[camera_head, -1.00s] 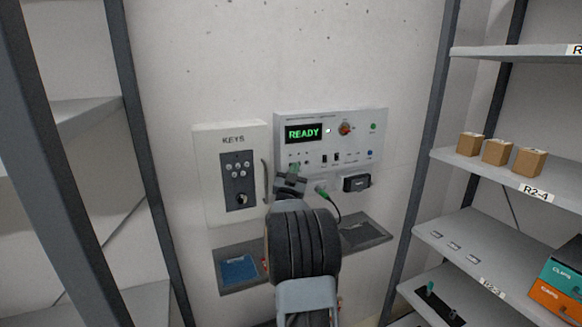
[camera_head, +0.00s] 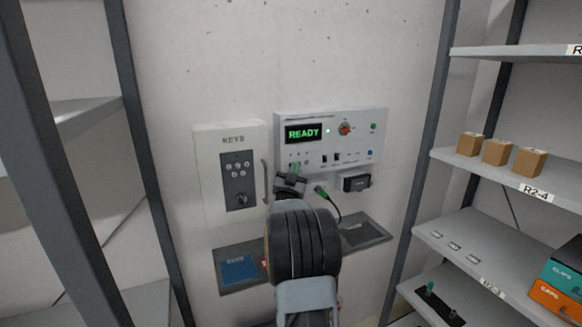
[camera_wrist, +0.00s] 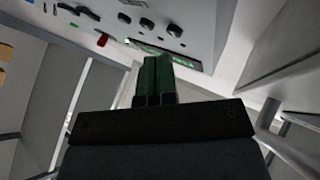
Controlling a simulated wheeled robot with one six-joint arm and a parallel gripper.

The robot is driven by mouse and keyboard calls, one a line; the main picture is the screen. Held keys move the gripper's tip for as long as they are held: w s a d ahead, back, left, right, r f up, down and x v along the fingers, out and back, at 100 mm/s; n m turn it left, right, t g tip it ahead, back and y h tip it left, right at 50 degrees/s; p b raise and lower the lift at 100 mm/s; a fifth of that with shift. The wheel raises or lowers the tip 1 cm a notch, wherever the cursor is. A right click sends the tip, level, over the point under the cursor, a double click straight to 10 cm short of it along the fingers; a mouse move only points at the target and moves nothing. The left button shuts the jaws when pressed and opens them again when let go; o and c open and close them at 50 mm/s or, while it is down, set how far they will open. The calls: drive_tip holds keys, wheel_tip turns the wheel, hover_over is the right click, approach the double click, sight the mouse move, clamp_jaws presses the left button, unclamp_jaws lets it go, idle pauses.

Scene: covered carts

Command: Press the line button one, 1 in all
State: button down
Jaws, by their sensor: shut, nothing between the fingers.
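The grey control panel (camera_head: 352,117) is on the wall, with a display (camera_head: 304,133) reading READY in green. A row of small dark controls runs under the display, partly behind my gripper; I cannot read which is line button one. My gripper (camera_head: 294,168) is at the panel's lower left, its green fingertips together and empty. In the wrist view the fingers (camera_wrist: 155,78) point at the panel (camera_wrist: 195,18), near round dark buttons (camera_wrist: 147,25) and a lit green strip (camera_wrist: 165,52). I cannot tell whether they touch it.
A KEYS box (camera_head: 203,178) with a keypad hangs left of the panel. A red-orange knob (camera_head: 345,129), a green button (camera_head: 373,126) and a blue button (camera_head: 370,153) are on the panel's right. A ledge (camera_head: 375,238) runs below. Shelving stands on both sides.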

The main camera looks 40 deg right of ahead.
drive_tip(key=shift+w+d+f+b, duration=0.1)
drive_tip(key=shift+w+b, duration=0.15)
drive_tip(key=shift+b, duration=0.1)
drive_tip(key=shift+w, duration=0.15)
drive_tip(key=shift+w+d+b, duration=0.2)
drive_tip(key=shift+w+b, duration=0.1)
drive_tip(key=shift+b, duration=0.15)
idle(0.7)
drive_tip(key=shift+s, duration=0.15)
drive_tip(key=shift+s+a+b, duration=0.3)
drive_tip(key=shift+s+b, duration=0.25)
drive_tip(key=shift+b, duration=0.3)
drive_tip(key=shift+s+a+b, duration=0.3)
drive_tip(key=shift+s+b, duration=0.35)
drive_tip(key=shift+s, duration=0.1)
drive_tip(key=shift+s+a+b, duration=0.35)
drive_tip(key=shift+s+b, duration=0.3)
drive_tip(key=shift+s, duration=0.15)
drive_tip(key=shift+s+a+b, duration=0.3)
drive_tip(key=shift+s+b, duration=0.35)
drive_tip(key=shift+s, duration=0.1)
